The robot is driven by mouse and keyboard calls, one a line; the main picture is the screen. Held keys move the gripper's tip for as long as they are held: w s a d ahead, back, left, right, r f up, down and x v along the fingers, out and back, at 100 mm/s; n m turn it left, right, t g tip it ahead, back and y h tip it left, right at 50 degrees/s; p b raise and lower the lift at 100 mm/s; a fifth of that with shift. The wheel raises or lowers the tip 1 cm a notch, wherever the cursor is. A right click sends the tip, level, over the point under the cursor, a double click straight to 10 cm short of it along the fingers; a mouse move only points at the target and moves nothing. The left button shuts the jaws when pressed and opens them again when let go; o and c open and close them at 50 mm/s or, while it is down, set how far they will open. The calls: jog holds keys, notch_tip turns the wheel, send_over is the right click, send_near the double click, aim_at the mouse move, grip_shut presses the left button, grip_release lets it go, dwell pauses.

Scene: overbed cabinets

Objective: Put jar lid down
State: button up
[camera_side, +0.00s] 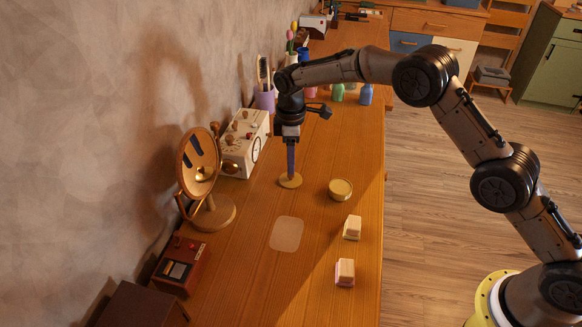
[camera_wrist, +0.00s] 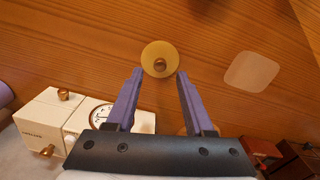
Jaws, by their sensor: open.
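The jar lid (camera_side: 290,181) is a round tan disc that appears to lie flat on the wooden table, left of the round jar (camera_side: 340,189). In the wrist view the lid (camera_wrist: 160,57) shows knob up, just beyond and between the fingertips. My gripper (camera_side: 290,173) points straight down over the lid. In the wrist view its two purple fingers (camera_wrist: 160,74) are apart, with clear gaps beside the knob. A pale rounded mat (camera_side: 286,234) lies nearer the camera than the lid; it also shows in the wrist view (camera_wrist: 251,71).
A white box with a dial (camera_side: 246,146) and a round mirror on a stand (camera_side: 199,168) stand left of my gripper by the wall. Two small blocks (camera_side: 352,227) (camera_side: 345,272) sit near the table's right edge. Bottles (camera_side: 365,95) stand behind. Table around the mat is clear.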

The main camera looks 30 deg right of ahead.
notch_tip(320, 180, up, 8)
jog(key=shift+r, duration=0.15)
jog(key=s+d+r+m+t, duration=0.1)
jog(key=s+d+r+m, duration=0.3)
jog(key=s+r, duration=0.45)
jog(key=s+d+r+m+t, duration=0.2)
jog(key=s+d+r, duration=0.3)
jog(key=s+r, duration=0.35)
jog(key=s+d+f+m+t, duration=0.1)
jog(key=s+m, duration=0.1)
jog(key=s, duration=0.6)
jog(key=s+d+f+m, duration=0.1)
jog(key=s+d+f, duration=0.1)
jog(key=s, duration=0.6)
jog(key=s+d+f+m+t, duration=0.1)
jog(key=s+d+m, duration=0.1)
jog(key=s, duration=0.6)
jog(key=shift+f+m+t, duration=0.3)
